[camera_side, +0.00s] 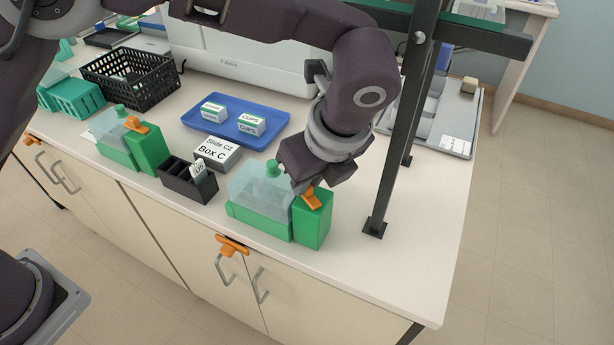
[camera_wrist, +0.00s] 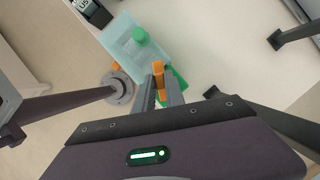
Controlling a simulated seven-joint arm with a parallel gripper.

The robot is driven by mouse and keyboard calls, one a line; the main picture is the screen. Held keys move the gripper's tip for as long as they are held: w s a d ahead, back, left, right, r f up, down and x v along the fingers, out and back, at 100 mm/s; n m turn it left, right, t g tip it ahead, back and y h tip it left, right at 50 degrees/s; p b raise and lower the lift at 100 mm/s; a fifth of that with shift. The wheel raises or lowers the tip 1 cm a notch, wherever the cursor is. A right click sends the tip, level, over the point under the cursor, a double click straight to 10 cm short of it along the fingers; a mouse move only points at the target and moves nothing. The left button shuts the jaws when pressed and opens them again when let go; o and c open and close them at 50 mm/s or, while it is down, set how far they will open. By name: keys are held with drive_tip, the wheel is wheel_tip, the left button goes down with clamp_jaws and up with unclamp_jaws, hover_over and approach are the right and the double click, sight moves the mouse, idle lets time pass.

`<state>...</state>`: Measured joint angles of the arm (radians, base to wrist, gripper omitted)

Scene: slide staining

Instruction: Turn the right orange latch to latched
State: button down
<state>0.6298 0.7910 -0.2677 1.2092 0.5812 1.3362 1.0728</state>
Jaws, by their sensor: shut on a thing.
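The right orange latch (camera_side: 312,198) sits on top of the green block at the right end of the right staining box (camera_side: 260,222), which has a clear lid with a green knob. My gripper (camera_side: 300,188) is down at this latch. In the wrist view the same latch (camera_wrist: 158,80) stands between the two fingers of my gripper (camera_wrist: 160,92), which are shut on it. The fingers hide part of the latch, and I cannot tell its exact turn. The left orange latch (camera_side: 137,125) is on the left staining box (camera_side: 118,155), away from my gripper.
A black post (camera_side: 400,130) stands close to the right of my gripper. A black slide rack (camera_side: 188,180), a Box C carton (camera_side: 217,153) and a blue tray (camera_side: 235,122) lie to the left and behind. Another orange latch (camera_side: 232,245) is on the cabinet front. The front right counter is clear.

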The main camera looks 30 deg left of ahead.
drive_tip(key=shift+n+g, duration=0.3)
drive_tip(key=shift+n, duration=0.3)
drive_tip(key=c, duration=1.4)
unclamp_jaws()
